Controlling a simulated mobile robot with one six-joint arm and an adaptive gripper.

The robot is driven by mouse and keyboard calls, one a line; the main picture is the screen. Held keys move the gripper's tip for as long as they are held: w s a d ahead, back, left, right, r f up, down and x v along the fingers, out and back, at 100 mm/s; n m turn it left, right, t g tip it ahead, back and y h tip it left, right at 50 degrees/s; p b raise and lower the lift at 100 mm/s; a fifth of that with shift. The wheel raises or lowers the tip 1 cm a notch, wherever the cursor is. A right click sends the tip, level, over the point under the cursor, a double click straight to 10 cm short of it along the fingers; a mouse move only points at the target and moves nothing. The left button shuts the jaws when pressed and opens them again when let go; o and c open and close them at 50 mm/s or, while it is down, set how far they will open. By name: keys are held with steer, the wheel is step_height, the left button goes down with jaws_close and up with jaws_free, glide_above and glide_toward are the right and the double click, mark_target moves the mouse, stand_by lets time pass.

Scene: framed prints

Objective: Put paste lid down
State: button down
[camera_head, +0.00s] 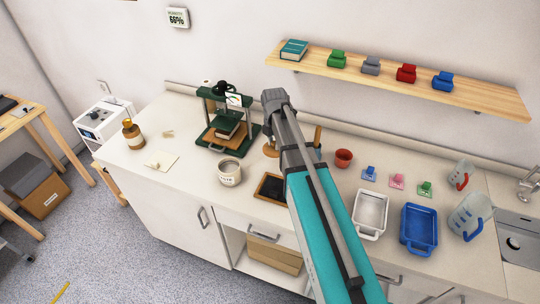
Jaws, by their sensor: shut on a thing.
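The paste jar (229,173), a white pot with dark lettering, stands on the white counter, its top open and greyish inside. My arm reaches up from the bottom, and my gripper (268,130) is at its far end, to the right of the jar and beyond it. The fingers are small and mostly hidden by my wrist. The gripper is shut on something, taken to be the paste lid. A tan rounded piece (270,150) shows just below it; I cannot tell whether this is the lid or part of a wooden item behind my arm.
A green press (225,120) stands behind the jar, and a dark framed tray (271,187) lies right of it. A brown bottle (132,135) and a paper sheet (160,161) are at left. White (369,232) and blue (418,242) trays are at right. Counter left of the jar is mostly clear.

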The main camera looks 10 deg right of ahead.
mark_target(271, 150)
steer(key=shift+w+a+f+b, duration=0.2)
steer(key=shift+w+f+b, duration=1.05)
steer(key=shift+f, duration=0.3)
steer(key=shift+w+f+b, duration=0.35)
steer(key=shift+f+b, duration=0.1)
steer(key=shift+f, duration=0.05)
steer(key=shift+f+b, duration=1.5)
steer(key=shift+f, duration=0.1)
steer(key=shift+c, duration=2.4)
jaws_free()
step_height(271, 150, up, 12)
steer(key=p, duration=1.2)
steer(key=shift+w+a, duration=0.1)
